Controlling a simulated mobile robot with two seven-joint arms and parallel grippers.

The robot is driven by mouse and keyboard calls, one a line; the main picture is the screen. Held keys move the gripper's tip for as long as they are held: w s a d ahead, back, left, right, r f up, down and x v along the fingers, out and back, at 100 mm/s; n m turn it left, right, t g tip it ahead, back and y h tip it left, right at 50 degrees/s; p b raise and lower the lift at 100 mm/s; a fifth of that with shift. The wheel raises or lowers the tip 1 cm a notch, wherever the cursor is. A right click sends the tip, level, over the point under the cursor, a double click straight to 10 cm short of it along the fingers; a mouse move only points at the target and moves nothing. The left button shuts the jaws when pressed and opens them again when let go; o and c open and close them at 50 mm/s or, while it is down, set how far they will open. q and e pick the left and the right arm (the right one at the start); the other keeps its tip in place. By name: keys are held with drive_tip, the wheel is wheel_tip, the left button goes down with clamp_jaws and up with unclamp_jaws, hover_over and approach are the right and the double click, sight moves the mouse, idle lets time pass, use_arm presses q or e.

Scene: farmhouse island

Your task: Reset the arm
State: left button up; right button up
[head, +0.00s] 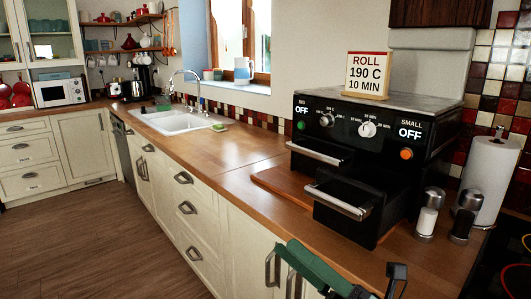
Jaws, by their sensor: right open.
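My right gripper (379,284) shows at the bottom edge of the head view, in front of the counter's front edge. It is dark with a green arm part behind it, and its jaws are open with nothing seen between them. It is below and in front of the black oven (395,200), apart from it. My left gripper is not in view.
The oven's two compartments, with metal handles, stick out over the wooden counter (215,150). Both its labels read OFF. A sign (367,75) stands on top. Two shakers (429,212) and a paper roll (488,180) stand at right. The counter toward the sink (180,122) is clear.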

drive_tip(key=w+d+f+m+t+h+b, duration=0.1)
drive_tip(key=d+f+m+t+h, duration=0.2)
drive_tip(key=f+m+h, duration=0.7)
drive_tip(key=w+d+f+m+t+h+b, duration=0.1)
drive_tip(key=w+d+f+m+t+h, duration=0.25)
drive_tip(key=f+m, duration=1.05)
drive_tip(key=s+d+f+m+g+h, duration=0.1)
drive_tip(key=s+f+m+g+h, duration=0.25)
drive_tip(key=s+f+m, duration=0.45)
drive_tip(key=s+d+f+m+g+h, duration=0.15)
drive_tip(key=s+f+m+g, duration=0.3)
drive_tip(key=s+f, duration=0.75)
use_arm(q)
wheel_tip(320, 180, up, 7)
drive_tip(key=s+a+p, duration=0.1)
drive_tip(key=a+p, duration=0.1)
drive_tip(key=p, duration=1)
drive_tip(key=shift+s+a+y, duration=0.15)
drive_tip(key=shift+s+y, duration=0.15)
use_arm(e)
drive_tip(key=w+d+r+h, duration=0.1)
drive_tip(key=d+r, duration=0.2)
drive_tip(key=r, duration=0.4)
drive_tip(key=shift+w+r, duration=0.2)
drive_tip(key=shift+r, duration=0.15)
drive_tip(key=shift+d+t, duration=0.1)
drive_tip(key=shift+t, duration=0.15)
